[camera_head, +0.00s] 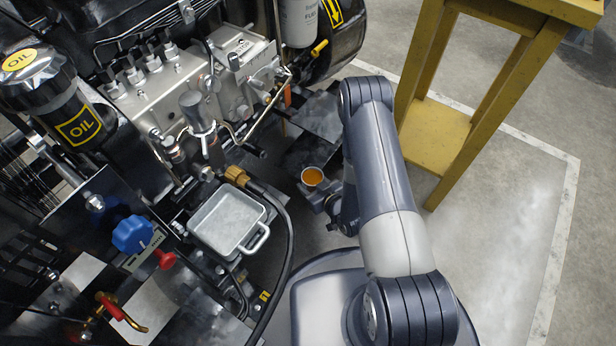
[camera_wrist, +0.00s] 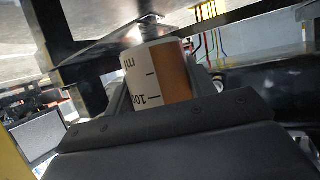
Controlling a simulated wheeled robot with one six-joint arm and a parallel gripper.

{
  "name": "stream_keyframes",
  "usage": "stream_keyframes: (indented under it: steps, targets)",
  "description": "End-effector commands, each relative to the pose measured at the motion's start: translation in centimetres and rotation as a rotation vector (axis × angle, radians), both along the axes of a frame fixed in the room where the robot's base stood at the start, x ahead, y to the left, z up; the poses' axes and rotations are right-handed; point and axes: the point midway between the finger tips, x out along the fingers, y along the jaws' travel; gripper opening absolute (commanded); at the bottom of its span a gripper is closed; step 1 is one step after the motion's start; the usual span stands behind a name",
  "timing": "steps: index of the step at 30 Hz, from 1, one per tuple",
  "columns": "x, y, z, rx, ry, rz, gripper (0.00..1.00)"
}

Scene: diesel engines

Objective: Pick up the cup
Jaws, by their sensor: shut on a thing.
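The cup (camera_head: 312,177) shows in the head view as a small round rim with orange-brown liquid inside, just left of my arm. In the wrist view the cup (camera_wrist: 158,75) has a white side with black "ml" and "100" markings and a brown part on the right. My gripper (camera_head: 318,198) is shut on the cup; its jaws (camera_wrist: 150,100) sit at the cup's two sides in the wrist view. The cup's lower part is hidden by my gripper body. The cup looks roughly upright in the head view.
A diesel engine (camera_head: 190,85) fills the left side. A grey metal tray (camera_head: 228,220) with a handle and a black hose (camera_head: 285,235) lie left of the cup. A dark flat plate (camera_head: 310,150) is just behind the cup.

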Motion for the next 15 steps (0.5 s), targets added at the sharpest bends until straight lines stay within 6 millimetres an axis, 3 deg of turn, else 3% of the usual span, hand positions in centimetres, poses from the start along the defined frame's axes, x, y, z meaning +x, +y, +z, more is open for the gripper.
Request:
stream_keyframes:
  steps: [15]
  targets:
    - [-1.7, -1.0, 0.1, 0.000, -0.001, -0.001, 0.19]
